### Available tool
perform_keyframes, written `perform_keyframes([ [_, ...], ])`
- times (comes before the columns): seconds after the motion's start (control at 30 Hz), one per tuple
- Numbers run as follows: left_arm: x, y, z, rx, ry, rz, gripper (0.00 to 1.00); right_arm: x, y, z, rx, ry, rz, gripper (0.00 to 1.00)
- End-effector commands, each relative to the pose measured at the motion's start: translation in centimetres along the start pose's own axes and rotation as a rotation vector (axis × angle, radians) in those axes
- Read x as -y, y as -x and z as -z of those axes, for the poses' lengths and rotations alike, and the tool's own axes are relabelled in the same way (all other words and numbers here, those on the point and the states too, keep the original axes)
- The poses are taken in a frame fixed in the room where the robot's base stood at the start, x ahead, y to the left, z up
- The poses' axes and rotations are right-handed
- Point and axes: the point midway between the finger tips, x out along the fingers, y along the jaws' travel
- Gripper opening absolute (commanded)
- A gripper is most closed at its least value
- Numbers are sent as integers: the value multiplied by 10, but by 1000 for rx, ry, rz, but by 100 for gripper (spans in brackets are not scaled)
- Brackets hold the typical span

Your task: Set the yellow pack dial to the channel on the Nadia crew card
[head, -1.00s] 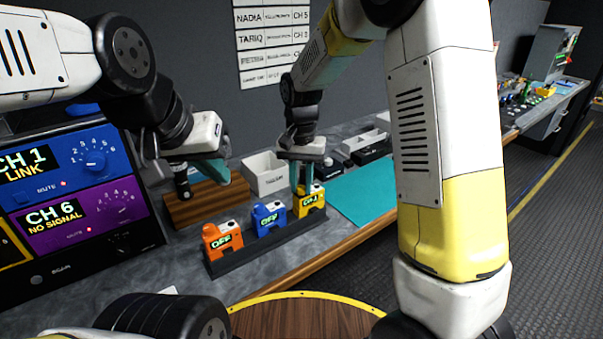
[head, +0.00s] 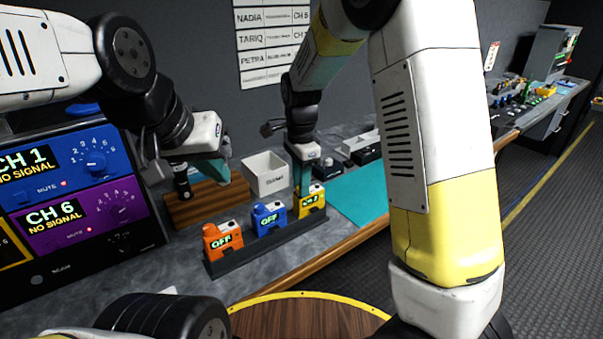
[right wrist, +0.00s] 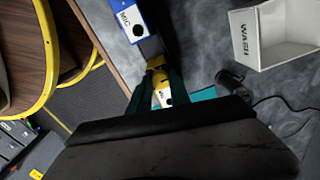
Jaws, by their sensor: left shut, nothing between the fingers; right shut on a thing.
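The yellow pack (head: 313,205) stands at the right end of a dark rack, and its small screen seems to read CH 2. My right gripper (head: 302,188) comes down on its top and is shut on its dial, which the fingers hide. In the right wrist view the fingers (right wrist: 158,90) close over the yellow pack (right wrist: 159,76). The Nadia crew card (head: 272,17) is the upper row on the wall sheet and appears to read CH 5. My left gripper (head: 220,172) is shut and empty above a wooden block.
An orange pack (head: 222,242) and a blue pack (head: 269,218), both showing OFF, share the rack (head: 240,262). A white bin (head: 266,174) stands behind. A teal mat (head: 358,193) lies to the right. Receiver panels (head: 65,165) at left show CH 1 and CH 6, both NO SIGNAL.

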Motion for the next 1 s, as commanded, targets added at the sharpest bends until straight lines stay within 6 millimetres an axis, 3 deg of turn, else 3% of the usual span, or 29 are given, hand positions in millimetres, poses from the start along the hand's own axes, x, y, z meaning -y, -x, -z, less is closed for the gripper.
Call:
perform_keyframes([
  [1.0,0,0,0,0,0,0,0,1,0,0,-1,-903,0,0],
])
